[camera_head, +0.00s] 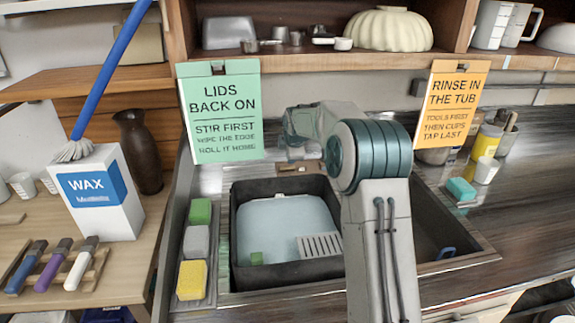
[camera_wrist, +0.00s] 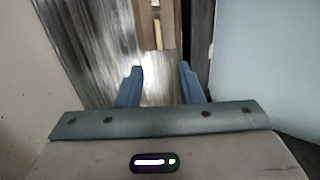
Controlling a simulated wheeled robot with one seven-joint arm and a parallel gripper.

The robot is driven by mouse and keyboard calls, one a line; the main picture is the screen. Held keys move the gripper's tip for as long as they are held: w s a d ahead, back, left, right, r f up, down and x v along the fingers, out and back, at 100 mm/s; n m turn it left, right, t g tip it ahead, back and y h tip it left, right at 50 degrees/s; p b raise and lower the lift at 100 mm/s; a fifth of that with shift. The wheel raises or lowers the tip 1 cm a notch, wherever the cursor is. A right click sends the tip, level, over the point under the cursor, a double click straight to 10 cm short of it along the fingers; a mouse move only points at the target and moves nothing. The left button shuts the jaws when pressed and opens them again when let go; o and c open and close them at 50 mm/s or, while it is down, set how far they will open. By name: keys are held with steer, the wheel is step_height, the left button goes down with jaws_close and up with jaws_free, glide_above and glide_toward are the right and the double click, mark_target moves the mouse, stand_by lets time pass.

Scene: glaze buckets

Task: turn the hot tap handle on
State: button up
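I cannot make out the hot tap handle for certain in either view; my arm covers part of the area behind the sink. The sink (camera_head: 234,285) holds a dark tub (camera_head: 240,210) with pale blue water. In the wrist view, my gripper (camera_wrist: 160,82) has its two blue fingers apart, with nothing held between them. Beyond the fingertips are a blurred shiny grey surface (camera_wrist: 95,45) and a narrow tan strip (camera_wrist: 146,22) with a small pale yellowish piece (camera_wrist: 157,35). In the head view, the end of my arm is over the sink's back edge.
A green sign (camera_head: 222,108) and an orange sign (camera_head: 452,98) hang from the shelf (camera_head: 280,62). Green, grey and yellow blocks (camera_head: 192,280) line the sink's left rim. A wax box (camera_head: 100,195) with a blue-handled brush (camera_head: 110,65) stands left. The right counter's front is clear.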

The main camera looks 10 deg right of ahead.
mark_target(287, 168)
steer(key=p+x, duration=0.3)
steer(key=x, duration=1.1)
steer(key=shift+w+p, duration=0.15)
steer(key=shift+p, duration=0.2)
steer(key=shift+c, duration=0.3)
jaws_close()
steer(key=shift+d, duration=0.15)
